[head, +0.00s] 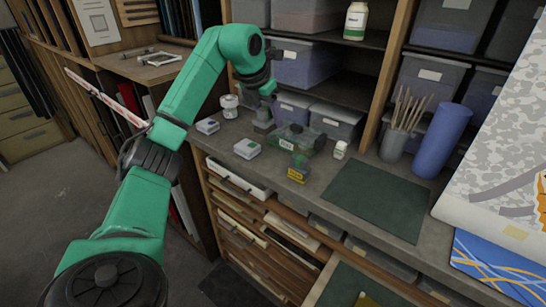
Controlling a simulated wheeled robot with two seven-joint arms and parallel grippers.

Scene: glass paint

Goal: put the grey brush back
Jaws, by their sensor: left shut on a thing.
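My left gripper (262,107) reaches down over the back of the counter, in front of the shelf bins. It is shut on a small grey thing (263,127) at its tips, partly hidden by the fingers. I cannot tell for sure that this is the grey brush, or whether it touches the counter. Several thin wooden brushes or sticks (407,108) stand upright in a grey cup (393,145) to the right. My right gripper is not in view.
A blue roll (441,140) stands by the cup. A dark green mat (376,200) lies bare.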

